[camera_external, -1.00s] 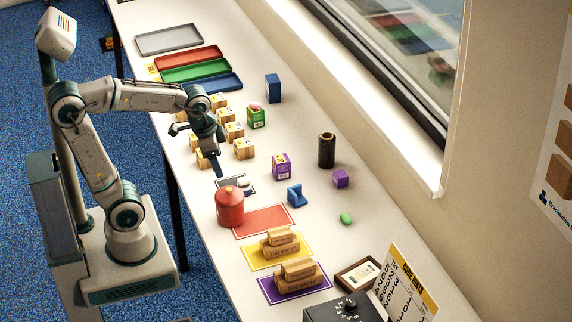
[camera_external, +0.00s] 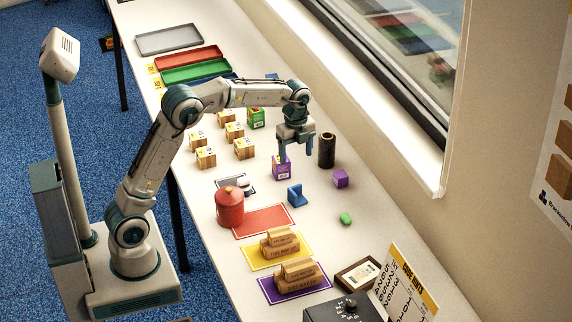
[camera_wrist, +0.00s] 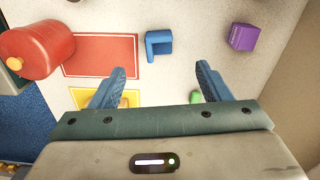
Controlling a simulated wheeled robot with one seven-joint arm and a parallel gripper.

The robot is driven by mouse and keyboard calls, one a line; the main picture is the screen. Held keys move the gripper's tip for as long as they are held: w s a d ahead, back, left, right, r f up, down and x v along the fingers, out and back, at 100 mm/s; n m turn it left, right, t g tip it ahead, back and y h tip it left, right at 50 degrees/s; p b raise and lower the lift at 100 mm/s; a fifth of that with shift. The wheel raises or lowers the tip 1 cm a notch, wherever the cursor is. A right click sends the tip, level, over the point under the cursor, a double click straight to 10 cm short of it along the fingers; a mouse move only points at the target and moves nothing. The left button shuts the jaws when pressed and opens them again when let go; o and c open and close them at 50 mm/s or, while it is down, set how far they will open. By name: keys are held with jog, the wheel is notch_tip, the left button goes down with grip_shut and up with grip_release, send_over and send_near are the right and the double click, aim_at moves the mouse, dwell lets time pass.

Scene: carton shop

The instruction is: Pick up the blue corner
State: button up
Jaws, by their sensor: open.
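The blue corner (camera_external: 297,196) is a small L-shaped block on the white table, just right of the red mat. In the wrist view the blue corner (camera_wrist: 158,44) lies beyond my fingertips, roughly between their lines. My gripper (camera_external: 295,155) is open and empty, raised over the table, with its fingers in front of the purple carton in the external view. In the wrist view my gripper (camera_wrist: 160,72) shows its two blue fingers spread wide apart, with nothing between the tips.
A red canister (camera_external: 230,207) stands left of the red mat (camera_external: 265,220). A purple carton (camera_external: 281,170), a dark cylinder (camera_external: 326,150) and a purple cube (camera_external: 340,179) stand nearby. A green piece (camera_external: 346,218) lies to the right. Table around the blue corner is clear.

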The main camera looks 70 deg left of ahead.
aim_at(294, 186)
notch_tip(294, 186, down, 9)
jog(key=shift+r, duration=0.2)
jog(key=shift+s+a+f+p, duration=0.15)
jog(key=shift+f+p, duration=0.2)
jog(key=shift+f, duration=2.3)
jog(key=c, duration=1)
